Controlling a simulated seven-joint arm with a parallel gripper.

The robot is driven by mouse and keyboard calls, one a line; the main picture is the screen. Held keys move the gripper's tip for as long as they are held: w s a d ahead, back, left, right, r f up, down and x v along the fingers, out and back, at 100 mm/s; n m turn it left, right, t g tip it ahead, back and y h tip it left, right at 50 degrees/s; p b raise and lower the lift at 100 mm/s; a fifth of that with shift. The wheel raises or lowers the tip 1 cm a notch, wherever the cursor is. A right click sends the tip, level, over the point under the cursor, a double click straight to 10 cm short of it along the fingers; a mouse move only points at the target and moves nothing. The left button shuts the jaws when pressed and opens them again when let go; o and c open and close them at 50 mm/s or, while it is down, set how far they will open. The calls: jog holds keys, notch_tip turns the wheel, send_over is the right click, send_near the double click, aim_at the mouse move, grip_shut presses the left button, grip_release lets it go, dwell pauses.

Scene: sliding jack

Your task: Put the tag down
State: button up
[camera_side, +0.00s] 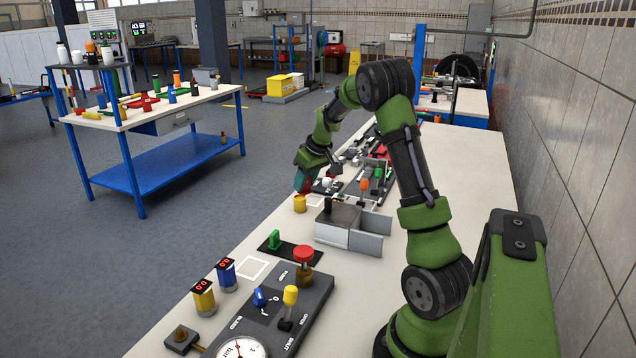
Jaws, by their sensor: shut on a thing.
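My gripper (306,172) is at the far part of the bench, pointing down, just above and behind a yellow cylinder (300,204). It is shut on a small red and teal thing (304,184), which I take to be the tag. Its shape is too small to make out, and I cannot tell whether it touches the bench. A white square outline (315,201) lies on the bench just right of the yellow cylinder. A second white square outline (252,268) lies nearer, next to a green part on a black plate (285,248).
A grey metal box (340,225) stands on the bench (220,315) in front of my gripper. A control panel (290,310) with a red knob, levers and a gauge is nearer. Fixtures (375,175) crowd the bench right of my gripper. The left front bench is partly clear.

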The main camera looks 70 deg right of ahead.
jog(key=w+d+f+m+g+h, duration=0.1)
jog(key=w+d+m, duration=0.15)
jog(key=d, duration=0.55)
jog(key=w+d+f+m+h, duration=0.1)
jog(key=w+d+m, duration=0.15)
jog(key=d, duration=0.45)
jog(key=f, duration=0.9)
jog(key=shift+d+f, duration=0.2)
jog(key=shift+f, duration=0.05)
jog(key=shift+f, duration=0.2)
jog(key=o, duration=1.1)
